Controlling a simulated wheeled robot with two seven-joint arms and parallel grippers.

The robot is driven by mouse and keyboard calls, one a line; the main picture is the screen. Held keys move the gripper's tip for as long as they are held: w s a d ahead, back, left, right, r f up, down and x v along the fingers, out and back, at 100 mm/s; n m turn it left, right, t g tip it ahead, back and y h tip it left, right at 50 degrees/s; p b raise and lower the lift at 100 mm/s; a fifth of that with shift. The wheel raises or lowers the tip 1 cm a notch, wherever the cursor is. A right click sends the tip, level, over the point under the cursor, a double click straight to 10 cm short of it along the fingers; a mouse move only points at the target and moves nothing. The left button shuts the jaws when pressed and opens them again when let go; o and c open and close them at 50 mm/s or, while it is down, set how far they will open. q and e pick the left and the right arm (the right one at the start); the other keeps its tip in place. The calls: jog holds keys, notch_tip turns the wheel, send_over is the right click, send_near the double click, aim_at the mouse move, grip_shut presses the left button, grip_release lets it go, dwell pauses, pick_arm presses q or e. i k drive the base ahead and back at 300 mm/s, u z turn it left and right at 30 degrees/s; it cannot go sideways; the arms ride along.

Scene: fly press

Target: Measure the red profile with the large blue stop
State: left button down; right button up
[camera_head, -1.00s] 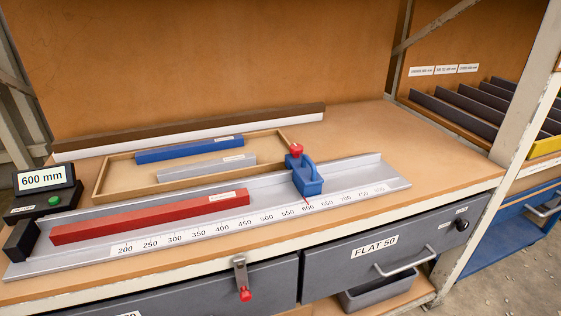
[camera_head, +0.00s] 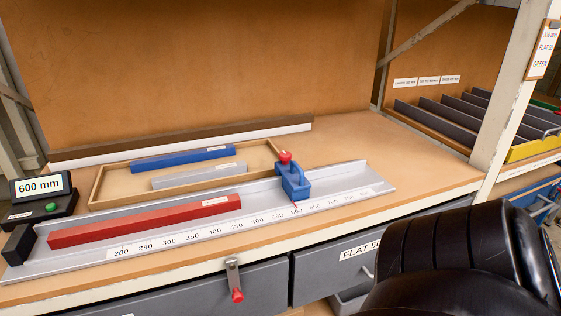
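The red profile (camera_head: 145,222) lies flat along the grey measuring rail (camera_head: 75,260). Its left end is a little apart from the black end block (camera_head: 19,244), and its right end lies near the 450 mark. The large blue stop (camera_head: 294,184) with its red knob (camera_head: 285,157) stands on the rail with its red pointer at about 600. A gap separates the stop from the profile's right end. The display (camera_head: 40,186) reads 600 mm. A black arm part of mine fills the lower right; neither gripper shows.
A wooden tray (camera_head: 97,190) behind the rail holds a blue profile (camera_head: 182,158) and a grey profile (camera_head: 199,175). A red-tipped lever (camera_head: 234,280) hangs at the bench front above grey drawers (camera_head: 190,300). A rack with dark dividers (camera_head: 440,115) stands at right.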

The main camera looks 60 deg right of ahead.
aim_at(297, 187)
jog(key=u, duration=0.45)
jog(key=k, duration=0.3)
jog(key=z, duration=1.25)
jog(key=i, duration=0.3)
jog(key=u, duration=0.05)
